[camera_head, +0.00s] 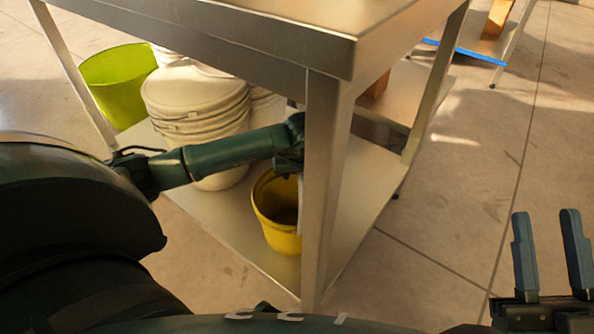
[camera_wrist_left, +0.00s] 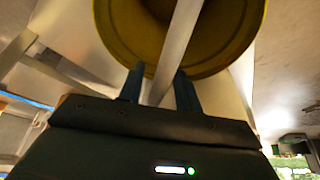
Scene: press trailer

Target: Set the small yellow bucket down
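The small yellow bucket (camera_head: 276,225) is at the lower shelf of the metal table, just behind the near table leg, which hides its right side. It looks about upright; whether its base touches the shelf is not clear. My left gripper (camera_head: 291,160) is above its rim, partly hidden by the leg. In the left wrist view the bucket (camera_wrist_left: 112,35) fills the top, mouth facing the camera. There, my left gripper (camera_wrist_left: 158,80) has its fingers apart near the rim, a pale strip passing between them. My right gripper (camera_head: 544,222) is open and empty at the lower right.
The table leg (camera_head: 325,185) stands close beside the bucket and my left gripper. White stacked buckets (camera_head: 200,105) stand behind my left forearm on the lower shelf (camera_head: 225,215). A lime green bucket (camera_head: 115,85) is at the back left.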

